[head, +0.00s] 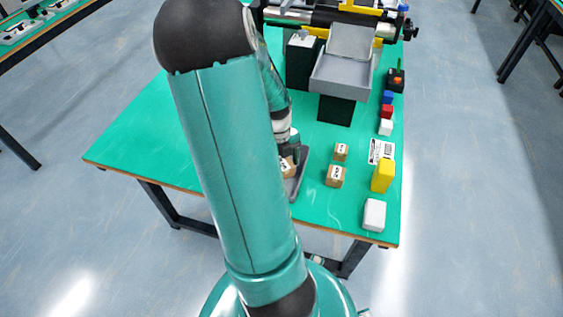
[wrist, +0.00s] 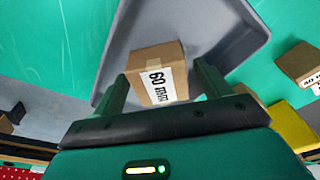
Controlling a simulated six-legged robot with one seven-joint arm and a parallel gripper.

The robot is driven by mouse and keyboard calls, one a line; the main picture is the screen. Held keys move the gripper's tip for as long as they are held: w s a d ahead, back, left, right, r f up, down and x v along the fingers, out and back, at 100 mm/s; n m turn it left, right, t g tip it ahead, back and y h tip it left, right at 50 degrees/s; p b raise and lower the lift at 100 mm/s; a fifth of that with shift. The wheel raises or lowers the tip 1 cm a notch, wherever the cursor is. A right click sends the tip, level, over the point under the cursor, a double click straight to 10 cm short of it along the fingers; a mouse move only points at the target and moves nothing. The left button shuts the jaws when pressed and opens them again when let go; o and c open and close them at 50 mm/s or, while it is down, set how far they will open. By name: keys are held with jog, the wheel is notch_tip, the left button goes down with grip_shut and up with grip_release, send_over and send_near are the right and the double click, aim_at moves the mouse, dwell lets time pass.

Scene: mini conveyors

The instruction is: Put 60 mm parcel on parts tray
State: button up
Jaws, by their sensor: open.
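The 60 mm parcel (wrist: 157,72) is a brown box with a white label reading "60 mm". It sits on the grey parts tray (wrist: 232,38), inside its raised rim. My gripper (wrist: 161,76) is open, with one finger on each side of the parcel's near part; I cannot tell whether they touch it. In the head view the parcel (head: 287,168) and the tray (head: 301,178) show beside my arm, which hides much of both. My gripper (head: 295,153) is just above them there.
Two smaller brown boxes (head: 341,152) (head: 335,176) stand right of the tray. A yellow block (head: 382,176), a white block (head: 374,214) and small cubes (head: 386,112) line the table's right edge. A grey chute (head: 345,62) and conveyor stand behind. The table's left side is clear.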

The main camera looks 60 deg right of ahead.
notch_tip(320, 180, up, 12)
jog(key=w+d, duration=0.1)
jog(key=w, duration=0.1)
jog(key=w+a+r+n+t, duration=0.2)
jog(key=w+a+r+n, duration=0.25)
jog(key=a+n, duration=0.5)
jog(key=w+a+r+n+t, duration=0.1)
jog(key=w+a+r+n, duration=0.4)
jog(key=a+n, duration=0.5)
jog(key=a+r+n+t, duration=0.2)
jog(key=a+n, duration=0.7)
jog(key=n, duration=0.3)
jog(key=s+a+r+n+t+h, duration=0.1)
jog(key=a+r+n+t, duration=0.1)
jog(key=a+n, duration=0.6)
jog(key=r+n, duration=0.1)
jog(key=n, duration=0.2)
jog(key=shift+s+a+n, duration=0.2)
jog(key=shift+a+n, duration=0.15)
jog(key=shift+c, duration=0.5)
jog(key=c, duration=0.7)
jog(key=shift+s, duration=0.15)
jog(key=shift+c, duration=0.4)
